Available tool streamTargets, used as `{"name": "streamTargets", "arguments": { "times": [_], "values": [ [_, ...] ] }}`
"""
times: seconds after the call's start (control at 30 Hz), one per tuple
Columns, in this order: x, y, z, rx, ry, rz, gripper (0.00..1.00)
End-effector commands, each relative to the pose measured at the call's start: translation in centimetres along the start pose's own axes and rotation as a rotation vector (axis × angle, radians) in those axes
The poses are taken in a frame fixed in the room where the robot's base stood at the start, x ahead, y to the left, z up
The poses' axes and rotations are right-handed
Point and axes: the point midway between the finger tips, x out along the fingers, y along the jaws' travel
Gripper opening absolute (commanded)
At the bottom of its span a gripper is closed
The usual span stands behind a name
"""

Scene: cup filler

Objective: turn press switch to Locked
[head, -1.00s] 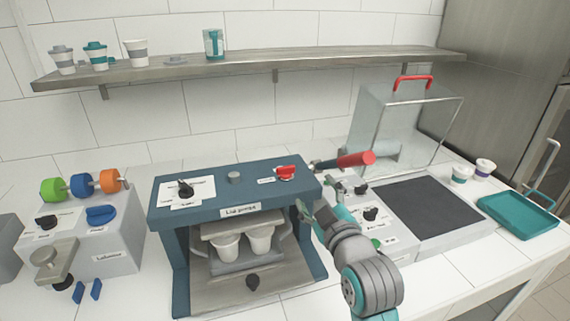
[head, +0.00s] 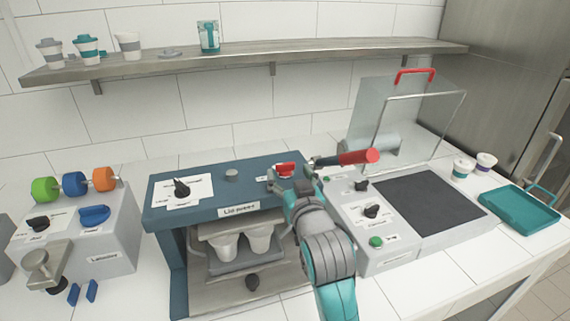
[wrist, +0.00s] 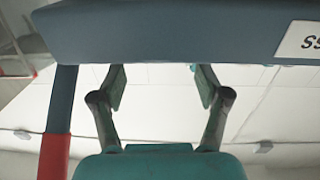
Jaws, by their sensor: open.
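The blue lid press (head: 235,185) stands on the counter. On its top, a red switch (head: 285,169) sits at the right and a black knob (head: 182,188) on a white label at the left. The label text is too small to read. My gripper (head: 286,182) is at the press's front right edge, close to the red switch and partly overlapping it; contact cannot be told. In the wrist view my gripper (wrist: 163,85) has its fingers apart and empty, with the press body (wrist: 160,32) across the top. The switch is not visible there.
The press's red-handled lever (head: 355,157) sticks out to the right of the switch. Two cups (head: 260,240) stand inside the press. A sealer with a clear hood (head: 410,110) is at right, a labeller (head: 90,240) at left. A shelf (head: 250,61) runs behind.

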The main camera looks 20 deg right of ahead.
Motion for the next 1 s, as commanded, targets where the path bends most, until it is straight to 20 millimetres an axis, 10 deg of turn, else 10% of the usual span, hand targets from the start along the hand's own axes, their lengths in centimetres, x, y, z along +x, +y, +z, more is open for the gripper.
{"name": "streamTargets", "arguments": {
  "times": [0.3,0.7,0.93,1.0],
  "values": [
    [4.1,0.0,0.0,-0.001,0.000,0.000,0.75],
    [4.7,0.0,0.0,-0.001,0.001,-0.001,0.75],
    [4.7,0.0,0.0,-0.001,0.001,-0.001,0.17],
    [4.7,0.0,0.0,-0.001,0.001,-0.001,0.14]
  ]
}}
